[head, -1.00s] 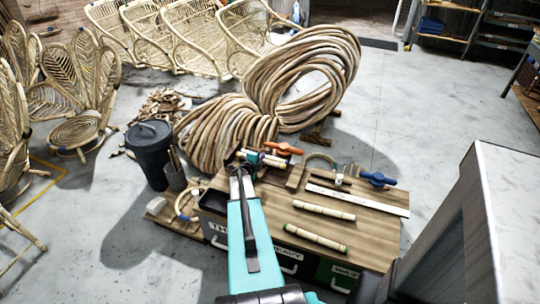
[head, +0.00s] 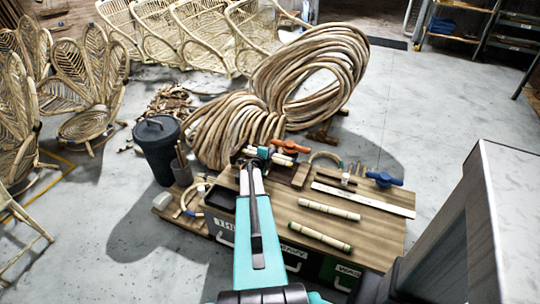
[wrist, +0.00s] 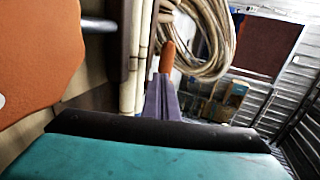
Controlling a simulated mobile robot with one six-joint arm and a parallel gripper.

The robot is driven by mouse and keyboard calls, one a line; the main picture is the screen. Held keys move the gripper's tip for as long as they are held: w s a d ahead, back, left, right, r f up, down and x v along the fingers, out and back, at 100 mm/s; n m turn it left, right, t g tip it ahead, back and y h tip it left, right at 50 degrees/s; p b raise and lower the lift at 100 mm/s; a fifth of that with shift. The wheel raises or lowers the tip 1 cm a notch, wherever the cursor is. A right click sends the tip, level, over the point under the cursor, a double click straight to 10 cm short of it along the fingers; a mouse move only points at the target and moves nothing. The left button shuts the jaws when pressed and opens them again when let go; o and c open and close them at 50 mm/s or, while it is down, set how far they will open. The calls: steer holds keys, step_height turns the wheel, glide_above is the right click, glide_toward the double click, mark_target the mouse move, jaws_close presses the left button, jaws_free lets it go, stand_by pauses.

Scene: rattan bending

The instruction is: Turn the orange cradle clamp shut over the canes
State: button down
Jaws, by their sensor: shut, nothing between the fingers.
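The orange cradle clamp (head: 290,146) is near the back left of the workbench, its lever lying sideways above short pale canes (head: 284,160). My gripper (head: 257,156) is just left of the clamp, and I see no clear contact. In the wrist view my narrow grey fingers (wrist: 160,100) are together, with nothing held. Pale canes (wrist: 139,60) run upright in the picture close beside the fingers. A large orange surface (wrist: 40,60), which looks like the clamp's lever close up, fills the left. A small orange piece (wrist: 167,57) shows at the fingertips; I cannot tell what it belongs to.
A blue-handled clamp (head: 383,179), a pale ruler (head: 362,200) and two cane pieces (head: 328,209) (head: 319,237) lie on the workbench (head: 375,235). A big cane coil (head: 310,75) stands behind. A dark bin (head: 158,150) stands at the left.

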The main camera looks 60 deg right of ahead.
mark_target(276, 144)
steer(key=shift+x, duration=3.3)
steer(key=shift+w+d+r+p, duration=0.1)
steer(key=shift+w+d+p, duration=0.45)
steer(key=shift+p, duration=0.4)
steer(key=shift+w+d+p, duration=0.3)
steer(key=shift+d+p, duration=0.2)
steer(key=shift+d, duration=0.3)
